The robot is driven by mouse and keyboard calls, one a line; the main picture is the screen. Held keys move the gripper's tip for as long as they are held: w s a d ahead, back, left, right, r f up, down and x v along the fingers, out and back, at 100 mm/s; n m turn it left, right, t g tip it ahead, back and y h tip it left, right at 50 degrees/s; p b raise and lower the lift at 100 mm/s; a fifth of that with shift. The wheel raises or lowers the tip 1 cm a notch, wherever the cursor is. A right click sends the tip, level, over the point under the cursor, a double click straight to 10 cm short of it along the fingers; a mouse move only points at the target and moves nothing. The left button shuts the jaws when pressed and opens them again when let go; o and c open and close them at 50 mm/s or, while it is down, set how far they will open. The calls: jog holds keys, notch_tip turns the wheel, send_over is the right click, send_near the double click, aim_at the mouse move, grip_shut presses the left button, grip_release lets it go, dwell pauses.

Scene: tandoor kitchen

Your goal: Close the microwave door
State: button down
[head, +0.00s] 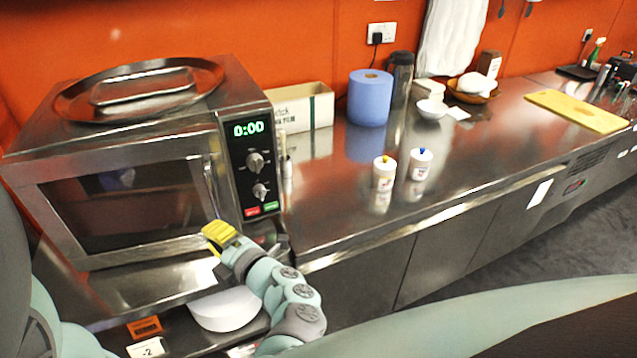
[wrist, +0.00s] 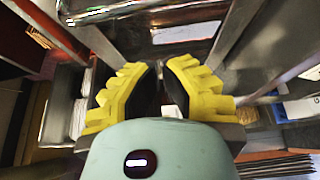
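The microwave (head: 150,150) is a steel box on the counter at the left of the head view. Its door (head: 120,210) has a dark window in a steel frame and looks shut or nearly shut; I cannot tell whether a small gap stands at its right edge. My gripper (head: 217,236) has yellow fingers and is at the door's lower right corner, in front of the microwave. Whether it touches the door is unclear. In the wrist view my gripper (wrist: 160,72) shows a narrow gap between its fingers and nothing seen held. A steel and glass surface lies just beyond the fingertips.
A round metal tray (head: 140,90) lies on the microwave. The control panel (head: 255,165) reads 0:00. A white bowl (head: 224,309) sits below my gripper. A blue paper roll (head: 370,97) and two small white bottles (head: 384,172) stand to the right on the counter (head: 330,205).

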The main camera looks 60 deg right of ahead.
jog(key=shift+w+d+p, duration=0.3)
jog(key=shift+w+d, duration=0.5)
jog(key=shift+w, duration=0.15)
jog(key=shift+w+d+p, duration=0.25)
jog(key=shift+w+d, duration=0.5)
jog(key=shift+w, duration=0.2)
jog(key=shift+f, duration=0.1)
